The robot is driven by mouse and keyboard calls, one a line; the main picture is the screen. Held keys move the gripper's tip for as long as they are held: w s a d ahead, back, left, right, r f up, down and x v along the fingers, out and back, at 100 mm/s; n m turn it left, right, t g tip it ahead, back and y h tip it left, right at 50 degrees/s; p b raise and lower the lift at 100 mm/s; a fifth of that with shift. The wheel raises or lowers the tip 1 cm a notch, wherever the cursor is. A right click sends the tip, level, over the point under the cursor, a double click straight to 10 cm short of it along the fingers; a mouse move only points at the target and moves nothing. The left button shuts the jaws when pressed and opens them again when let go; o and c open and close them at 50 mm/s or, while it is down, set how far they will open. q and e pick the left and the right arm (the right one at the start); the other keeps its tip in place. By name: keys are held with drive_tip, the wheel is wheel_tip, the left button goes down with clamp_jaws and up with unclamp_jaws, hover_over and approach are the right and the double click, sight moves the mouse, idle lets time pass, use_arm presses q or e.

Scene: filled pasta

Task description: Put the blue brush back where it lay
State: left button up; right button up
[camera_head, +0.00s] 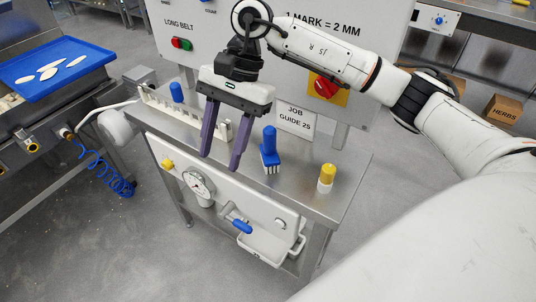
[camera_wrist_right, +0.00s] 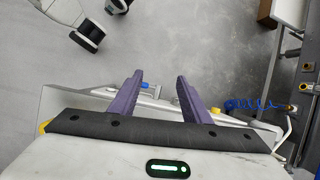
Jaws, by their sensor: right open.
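The blue brush (camera_head: 269,148) stands on the steel bench top (camera_head: 345,190), handle up and pale bristles down. My right gripper (camera_head: 220,163) is open and empty, its two purple fingers pointing down. In the head view it is just left of the brush, apart from it. In the right wrist view the open fingers (camera_wrist_right: 160,75) have nothing between their tips, and I cannot make out the brush there. My left gripper is in neither view.
A yellow-topped pot (camera_head: 326,178) stands right of the brush. A blue knob (camera_head: 176,92) and a white notched rail (camera_head: 165,108) are at the left. A "Job guide 25" card (camera_head: 296,120) stands behind.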

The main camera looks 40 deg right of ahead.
drive_tip(key=s+a+f+m+g+y, duration=0.15)
drive_tip(key=s+a+y, duration=0.25)
drive_tip(key=a, duration=0.5)
drive_tip(key=w+a+r+m+t+y, duration=0.1)
drive_tip(key=a+r+m+t+y, duration=0.35)
drive_tip(key=m, duration=0.45)
drive_tip(key=a+r+m+t+y, duration=0.1)
drive_tip(key=a+m+t+y, duration=0.2)
drive_tip(key=a+m+y, duration=0.5)
drive_tip(key=w+d+f+m+t+h, duration=0.2)
drive_tip(key=d+f+m+t+h, duration=0.4)
drive_tip(key=m, duration=0.7)
drive_tip(key=w+d+f+m+t+h, duration=0.1)
drive_tip(key=d+f+m+t+h, duration=0.55)
drive_tip(key=m, duration=0.55)
drive_tip(key=s+d+f+m+g+h, duration=0.3)
drive_tip(key=s+f+m+g, duration=0.1)
drive_tip(key=s+f+m, duration=0.3)
drive_tip(key=s+d+f+m+g+h, duration=0.3)
drive_tip(key=s+f+m, duration=0.4)
drive_tip(key=f, duration=0.9)
drive_tip(key=s+d+g, duration=0.1)
drive_tip(key=s, duration=0.2)
drive_tip(key=shift+s+d+g, duration=0.25)
drive_tip(key=shift+s+g, duration=0.1)
drive_tip(key=shift+m, duration=0.25)
